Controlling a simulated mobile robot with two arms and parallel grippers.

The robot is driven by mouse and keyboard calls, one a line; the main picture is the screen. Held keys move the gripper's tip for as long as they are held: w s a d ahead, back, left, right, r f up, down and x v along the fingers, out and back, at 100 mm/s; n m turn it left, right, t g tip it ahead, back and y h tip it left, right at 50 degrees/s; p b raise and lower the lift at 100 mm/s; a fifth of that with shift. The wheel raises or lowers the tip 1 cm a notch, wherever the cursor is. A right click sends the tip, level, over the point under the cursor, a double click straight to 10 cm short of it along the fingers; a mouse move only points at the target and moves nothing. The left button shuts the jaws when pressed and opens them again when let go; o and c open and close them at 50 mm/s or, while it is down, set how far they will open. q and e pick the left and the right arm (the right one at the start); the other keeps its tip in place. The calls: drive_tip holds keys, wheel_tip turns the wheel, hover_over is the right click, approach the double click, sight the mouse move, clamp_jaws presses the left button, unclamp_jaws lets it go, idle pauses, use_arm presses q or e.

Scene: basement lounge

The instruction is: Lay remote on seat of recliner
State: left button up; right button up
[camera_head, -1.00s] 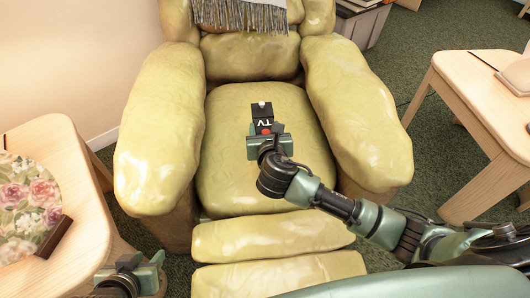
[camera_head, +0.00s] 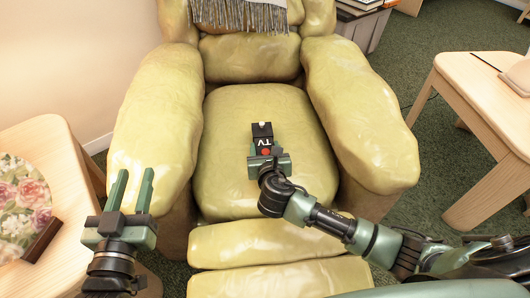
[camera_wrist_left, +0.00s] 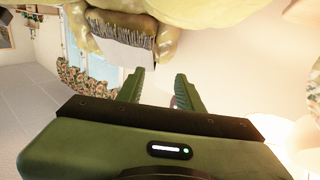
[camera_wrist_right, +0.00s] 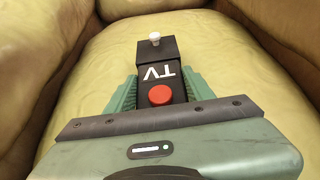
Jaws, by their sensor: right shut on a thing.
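The remote (camera_head: 262,132) is a black block with white "TV" lettering, a red button and a small white knob. My right gripper (camera_head: 266,157) is shut on its near end, over the front half of the recliner seat (camera_head: 225,115). The remote also shows between the fingers in the right wrist view (camera_wrist_right: 158,68). I cannot tell whether its underside touches the seat. The recliner is yellow-green with padded arms and a raised footrest (camera_head: 270,240). My left gripper (camera_head: 132,190) is open and empty, in front of the recliner's left arm.
A wooden side table (camera_head: 75,180) with a floral plate (camera_head: 22,200) and a brown block stands at the left. Another wooden table (camera_head: 470,90) stands at the right. A grey fringed throw (camera_head: 240,14) hangs on the backrest. The rest of the seat is clear.

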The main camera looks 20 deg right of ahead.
drive_tip(key=shift+f, duration=0.35)
use_arm(q)
wheel_tip(320, 180, up, 2)
drive_tip(key=shift+d+t+h, duration=0.15)
drive_tip(key=shift+t+h, duration=0.15)
drive_tip(key=shift+t, duration=0.2)
use_arm(e)
drive_tip(key=shift+f, duration=0.1)
drive_tip(key=o, duration=1.4)
drive_tip(key=shift+o, duration=1)
